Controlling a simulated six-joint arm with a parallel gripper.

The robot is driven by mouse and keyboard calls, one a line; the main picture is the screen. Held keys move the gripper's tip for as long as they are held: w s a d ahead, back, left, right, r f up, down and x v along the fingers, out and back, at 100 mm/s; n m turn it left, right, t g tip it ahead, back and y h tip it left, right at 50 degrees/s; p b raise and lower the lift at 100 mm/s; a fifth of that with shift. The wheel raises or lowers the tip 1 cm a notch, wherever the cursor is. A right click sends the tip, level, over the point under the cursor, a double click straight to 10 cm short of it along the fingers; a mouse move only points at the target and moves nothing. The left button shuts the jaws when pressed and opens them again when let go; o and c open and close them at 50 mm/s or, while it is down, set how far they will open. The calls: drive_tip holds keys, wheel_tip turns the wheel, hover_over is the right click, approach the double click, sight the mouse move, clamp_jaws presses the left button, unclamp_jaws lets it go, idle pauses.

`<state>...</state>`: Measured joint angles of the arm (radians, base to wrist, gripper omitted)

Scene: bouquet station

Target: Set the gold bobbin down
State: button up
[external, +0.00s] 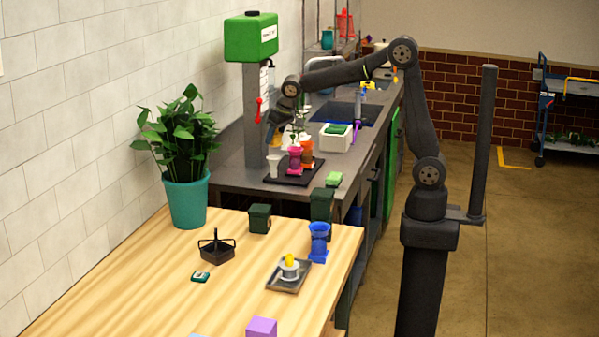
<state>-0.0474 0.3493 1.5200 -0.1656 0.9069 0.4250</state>
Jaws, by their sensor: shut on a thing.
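My gripper (283,127) is low over the grey counter at the back, beside the grey column of the green tank. It is small and partly hidden here. A gold-yellow patch (272,134) shows at its left side, and it appears to be the gold bobbin, held in the shut jaws. Its outline is too small to tell whether it touches anything below. Just in front stand a magenta bobbin (294,161) and an orange bobbin (307,152) on a dark tray (290,181). A white cup (273,166) stands on the left part of the tray.
The green tank (251,38) with a red lever (258,110) rises close left. A white box (335,141) is to the right.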

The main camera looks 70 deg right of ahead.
drive_tip(key=r, duration=0.2)
drive_tip(key=d+r, duration=0.1)
drive_tip(key=r, duration=0.2)
drive_tip(key=shift+r, duration=0.1)
drive_tip(key=s+d+m+h, duration=0.15)
drive_tip(key=s+d, duration=0.55)
drive_tip(key=d, duration=0.7)
drive_tip(key=s+d+m+g, duration=0.1)
drive_tip(key=s+d+m, duration=0.1)
drive_tip(key=s+d, duration=0.8)
drive_tip(key=s+d+m, duration=0.2)
drive_tip(key=s+d, duration=0.2)
drive_tip(key=d, duration=1.3)
hover_over(324, 156)
drive_tip(key=s, duration=0.1)
drive_tip(key=f, duration=1.2)
drive_tip(key=a+f, duration=0.1)
drive_tip(key=f, duration=0.5)
drive_tip(key=shift+f, duration=2.1)
drive_tip(key=shift+f, duration=0.15)
